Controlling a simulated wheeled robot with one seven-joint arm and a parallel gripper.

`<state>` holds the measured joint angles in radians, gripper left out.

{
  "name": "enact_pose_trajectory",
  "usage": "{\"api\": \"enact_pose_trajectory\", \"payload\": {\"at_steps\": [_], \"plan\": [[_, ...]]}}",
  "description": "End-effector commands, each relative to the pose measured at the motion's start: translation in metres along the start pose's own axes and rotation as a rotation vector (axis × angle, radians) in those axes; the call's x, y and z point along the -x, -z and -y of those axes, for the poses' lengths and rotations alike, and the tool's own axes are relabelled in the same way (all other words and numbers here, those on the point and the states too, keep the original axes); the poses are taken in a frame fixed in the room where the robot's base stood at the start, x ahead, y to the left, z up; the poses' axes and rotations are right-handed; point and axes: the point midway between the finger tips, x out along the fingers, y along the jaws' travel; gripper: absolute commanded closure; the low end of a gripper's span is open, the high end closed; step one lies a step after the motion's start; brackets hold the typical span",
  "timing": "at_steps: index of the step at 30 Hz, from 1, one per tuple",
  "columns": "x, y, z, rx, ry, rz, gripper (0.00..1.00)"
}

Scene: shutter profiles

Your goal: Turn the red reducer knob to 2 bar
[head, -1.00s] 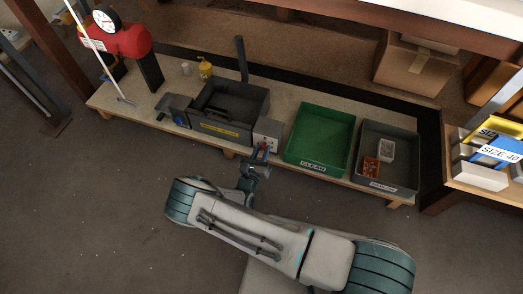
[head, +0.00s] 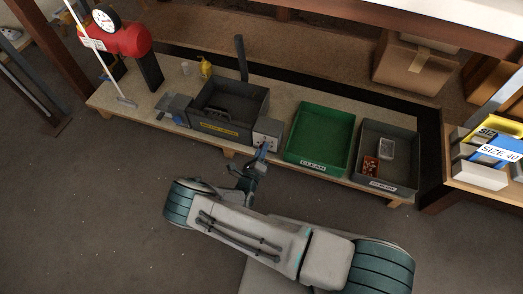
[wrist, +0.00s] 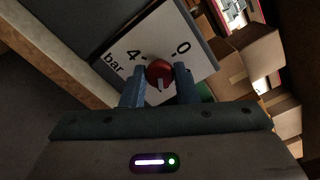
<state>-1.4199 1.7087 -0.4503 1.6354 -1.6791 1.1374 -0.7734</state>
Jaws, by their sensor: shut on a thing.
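The red reducer knob (wrist: 159,72) sits on a white panel (wrist: 150,38) marked "4", "0" and "bar" in the wrist view. The knob carries a white pointer mark, which is toward the bottom of the picture, away from the "4" and "0". No "2" shows. My gripper (wrist: 160,84) is shut on the knob, one blue finger at each side. In the head view my gripper (head: 262,150) is at the front of the small white-faced box (head: 267,130), and the knob is too small to make out clearly.
A dark grey tray (head: 222,128) stands left of the box. A green tray (head: 318,162) and a grey bin (head: 388,183) with small items stand to its right on the low bench. A red tank (head: 130,40) with a gauge stands at the far left. The floor in front is clear.

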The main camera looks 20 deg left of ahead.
Motion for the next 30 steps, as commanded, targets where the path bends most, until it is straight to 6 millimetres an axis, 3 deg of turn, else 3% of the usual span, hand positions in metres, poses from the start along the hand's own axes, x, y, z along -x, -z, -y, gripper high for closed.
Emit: {"api": "enact_pose_trajectory", "payload": {"at_steps": [17, 18, 20, 30], "plan": [[0.0000, -0.0034, -0.0009, 0.029, -0.002, 0.006, 0.96], [0.0000, -0.0034, -0.0009, 0.029, -0.002, 0.006, 0.65], [0.0000, -0.0031, -0.0008, 0.029, -0.002, 0.006, 0.52], [0.0027, -0.0006, 0.0006, 0.031, -0.001, 0.001, 0.52]]}}
